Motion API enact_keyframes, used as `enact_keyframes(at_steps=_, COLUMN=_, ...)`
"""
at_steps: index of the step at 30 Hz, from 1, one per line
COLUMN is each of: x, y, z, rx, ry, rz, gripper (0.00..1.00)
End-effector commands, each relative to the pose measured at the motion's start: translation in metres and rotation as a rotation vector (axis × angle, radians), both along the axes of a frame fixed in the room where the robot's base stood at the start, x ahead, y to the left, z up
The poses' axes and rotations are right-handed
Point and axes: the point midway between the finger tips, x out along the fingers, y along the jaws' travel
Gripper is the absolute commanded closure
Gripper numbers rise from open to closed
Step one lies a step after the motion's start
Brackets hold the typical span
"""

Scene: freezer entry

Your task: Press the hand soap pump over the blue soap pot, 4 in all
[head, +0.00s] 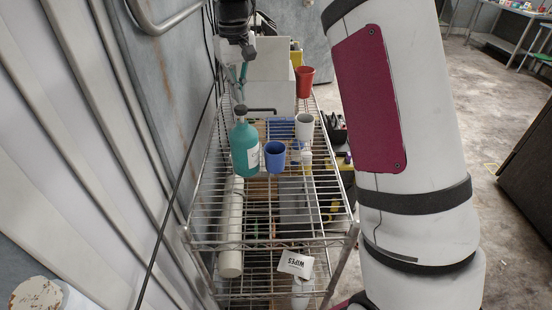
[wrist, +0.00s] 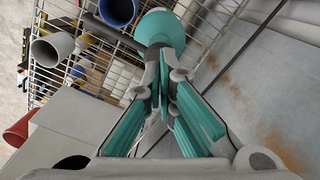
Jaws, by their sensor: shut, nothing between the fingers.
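The teal hand soap bottle (head: 245,152) stands upright on the wire shelf, with a dark pump head (head: 240,110) on top. The blue soap pot (head: 275,156) stands just right of the bottle. My gripper (head: 239,84) is above and beyond the pump head in the head view, shut and empty. The blue pot (wrist: 118,10) shows at the top edge there. I cannot tell whether the fingertips touch the pump.
A white cup (head: 305,126) and a red cup (head: 305,82) stand farther back on the right. A pale box (head: 272,92) is at the back. A ribbed wall (head: 110,130) runs close along the left. A wipes pack (head: 295,264) is lower at the front.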

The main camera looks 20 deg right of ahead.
Motion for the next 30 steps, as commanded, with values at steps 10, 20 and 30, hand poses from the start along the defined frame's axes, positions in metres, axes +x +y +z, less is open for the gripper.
enact_keyframes(at_steps=10, x=0.000, y=0.000, z=-0.011, rx=0.000, ry=0.001, rz=0.000, gripper=1.00)
enact_keyframes(at_steps=20, x=0.000, y=0.000, z=-0.021, rx=0.000, ry=0.001, rz=0.000, gripper=1.00)
enact_keyframes(at_steps=30, x=0.000, y=0.000, z=-0.032, rx=0.000, ry=0.002, rz=0.000, gripper=1.00)
